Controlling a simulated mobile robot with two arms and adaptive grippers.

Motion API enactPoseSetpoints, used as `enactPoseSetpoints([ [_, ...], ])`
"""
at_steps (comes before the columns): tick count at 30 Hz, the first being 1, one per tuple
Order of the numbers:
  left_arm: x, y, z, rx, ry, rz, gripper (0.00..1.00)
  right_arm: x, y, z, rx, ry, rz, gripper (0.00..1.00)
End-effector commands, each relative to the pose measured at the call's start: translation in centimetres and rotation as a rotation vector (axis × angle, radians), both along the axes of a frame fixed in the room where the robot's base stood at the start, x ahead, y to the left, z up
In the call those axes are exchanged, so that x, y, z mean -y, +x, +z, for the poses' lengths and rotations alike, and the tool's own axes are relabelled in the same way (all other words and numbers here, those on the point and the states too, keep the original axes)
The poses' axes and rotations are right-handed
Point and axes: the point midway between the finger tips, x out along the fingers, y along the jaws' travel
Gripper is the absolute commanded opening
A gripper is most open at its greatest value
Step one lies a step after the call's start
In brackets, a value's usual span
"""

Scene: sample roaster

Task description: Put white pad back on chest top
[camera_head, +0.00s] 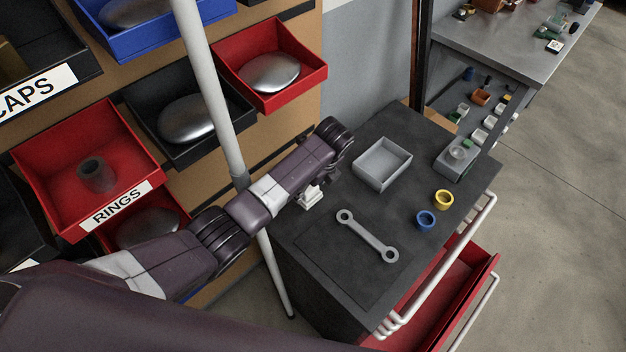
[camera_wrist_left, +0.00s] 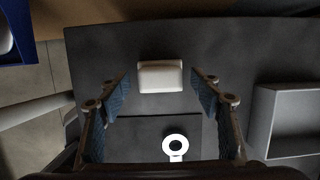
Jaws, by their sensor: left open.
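A small white pad (camera_wrist_left: 160,77) shows in the left wrist view over the dark chest top (camera_wrist_left: 95,47), framed between my fingers but apart from both. In the head view the white pad (camera_head: 310,198) is at the left edge of the chest top (camera_head: 415,135), partly hidden by my left arm. My left gripper (camera_wrist_left: 160,93) is open and empty, pointing down above the chest. In the head view it is mostly hidden beneath its wrist. Whether the pad lies flat is hard to tell. My right gripper is not in view.
On the chest top are a grey tray (camera_head: 382,166), a wrench (camera_head: 368,237), a yellow ring (camera_head: 444,199), a blue ring (camera_head: 426,220) and a grey block (camera_head: 455,160). A red drawer (camera_head: 440,300) stands open. Bins, including a red RINGS bin (camera_head: 60,150), line the left wall.

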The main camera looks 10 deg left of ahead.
Motion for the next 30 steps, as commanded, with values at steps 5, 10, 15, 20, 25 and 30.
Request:
enactPoseSetpoints([
  [5, 0.7, -0.3, 2.9, 0.006, -0.002, -0.001, 0.59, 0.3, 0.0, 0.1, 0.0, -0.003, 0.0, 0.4],
  [10, 1.6, -0.8, 6.5, 0.006, -0.003, -0.002, 0.59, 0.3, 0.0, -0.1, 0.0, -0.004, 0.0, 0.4],
  [15, 2.2, -1.3, 9.5, 0.005, -0.001, 0.0, 0.59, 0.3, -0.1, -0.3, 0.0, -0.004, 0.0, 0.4],
  [20, 2.6, -1.6, 11.0, 0.001, -0.001, 0.001, 0.59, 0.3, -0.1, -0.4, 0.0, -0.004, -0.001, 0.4],
  [25, 2.7, -1.7, 11.4, 0.002, -0.001, -0.001, 0.59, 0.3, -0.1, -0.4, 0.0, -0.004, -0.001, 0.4],
  [30, 2.7, -1.7, 11.4, 0.001, -0.001, 0.0, 0.59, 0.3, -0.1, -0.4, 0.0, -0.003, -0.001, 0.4],
])
